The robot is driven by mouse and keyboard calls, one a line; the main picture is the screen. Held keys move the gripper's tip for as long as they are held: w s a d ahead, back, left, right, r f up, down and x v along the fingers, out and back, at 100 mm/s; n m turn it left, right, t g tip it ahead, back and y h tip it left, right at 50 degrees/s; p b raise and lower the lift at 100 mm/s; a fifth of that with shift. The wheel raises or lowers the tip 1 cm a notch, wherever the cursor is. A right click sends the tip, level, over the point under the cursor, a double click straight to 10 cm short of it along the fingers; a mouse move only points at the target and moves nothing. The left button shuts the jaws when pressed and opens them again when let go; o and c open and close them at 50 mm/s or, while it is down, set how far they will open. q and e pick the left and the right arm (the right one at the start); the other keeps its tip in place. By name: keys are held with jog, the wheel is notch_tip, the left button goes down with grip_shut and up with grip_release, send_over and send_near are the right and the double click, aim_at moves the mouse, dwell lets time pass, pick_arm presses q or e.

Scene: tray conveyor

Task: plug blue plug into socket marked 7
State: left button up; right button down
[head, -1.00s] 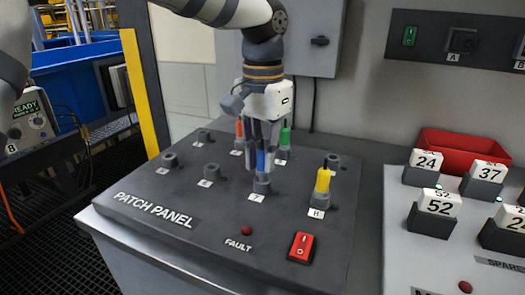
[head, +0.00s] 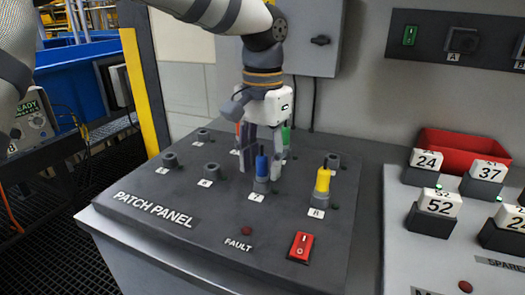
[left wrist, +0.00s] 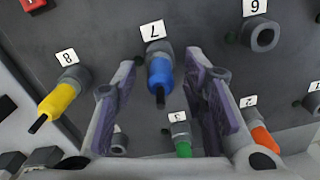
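The blue plug (head: 262,163) stands upright in the socket marked 7 (head: 261,185) on the patch panel. In the left wrist view the blue plug (left wrist: 159,76) sits at the socket beside the 7 label (left wrist: 152,30). My left gripper (head: 262,172) is open, with its fingers spread on either side of the blue plug and apart from it. In the left wrist view the open fingers (left wrist: 160,98) show clear gaps to the plug. My right gripper is not in view.
A yellow plug (head: 322,180) stands at socket 8. A green plug (head: 286,135) and an orange plug (left wrist: 264,138) are behind the gripper. Empty sockets are at left, including socket 6 (left wrist: 262,36). A red switch (head: 302,247) and the fault lamp (head: 246,231) are at the front.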

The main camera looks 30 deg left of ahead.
pick_arm(q)
notch_tip(320, 180, up, 12)
jog(key=shift+f, duration=0.15)
